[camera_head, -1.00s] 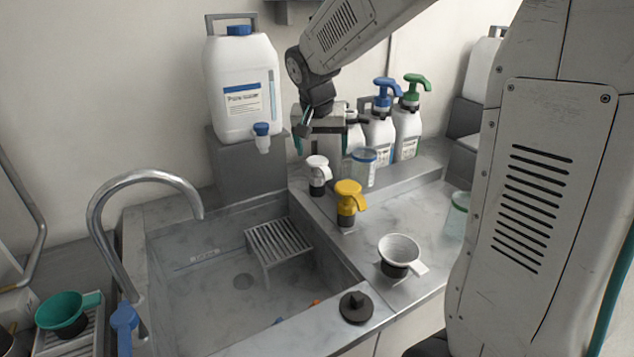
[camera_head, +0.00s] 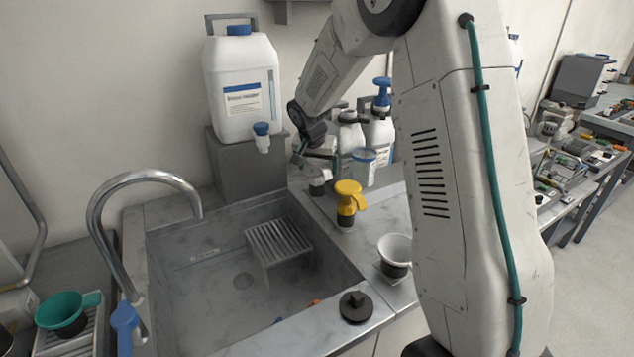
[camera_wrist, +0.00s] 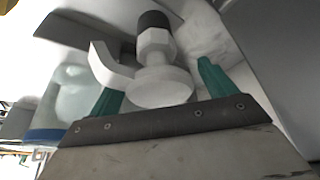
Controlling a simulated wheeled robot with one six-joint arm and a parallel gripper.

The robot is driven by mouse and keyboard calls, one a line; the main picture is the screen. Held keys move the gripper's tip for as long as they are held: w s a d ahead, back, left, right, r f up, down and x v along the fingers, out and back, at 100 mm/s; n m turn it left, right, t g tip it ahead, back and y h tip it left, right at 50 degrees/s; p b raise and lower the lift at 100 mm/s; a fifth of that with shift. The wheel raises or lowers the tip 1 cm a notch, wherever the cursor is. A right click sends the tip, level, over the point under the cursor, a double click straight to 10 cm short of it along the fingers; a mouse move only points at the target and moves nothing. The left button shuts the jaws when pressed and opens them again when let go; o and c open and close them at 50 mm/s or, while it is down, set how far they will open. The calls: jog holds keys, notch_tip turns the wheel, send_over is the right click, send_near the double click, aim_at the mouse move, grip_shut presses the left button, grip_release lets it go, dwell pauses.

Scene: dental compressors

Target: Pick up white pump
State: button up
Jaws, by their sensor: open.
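The white pump (camera_head: 320,177), with a black lower part, stands on the counter by the sink's back right corner; my gripper partly covers its top in the head view. In the wrist view the white pump (camera_wrist: 156,62) is close up, its round head toward the gripper and its spout pointing left. My gripper (camera_head: 316,158) is open just over the pump. In the wrist view its green fingers (camera_wrist: 156,84) are spread on either side of the pump, with no clear grip on it.
A yellow pump (camera_head: 348,198) stands just in front, and a clear jar with a blue rim (camera_head: 362,166) stands to the right. White pump bottles (camera_head: 379,130) are behind. A large white canister (camera_head: 240,90) stands on a grey block at left. The sink (camera_head: 200,285) is in front.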

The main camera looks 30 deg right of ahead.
jog(key=shift+w+d+f, duration=0.1)
jog(key=shift+f, duration=0.2)
jog(key=c, duration=1.1)
jog(key=shift+r, duration=0.1)
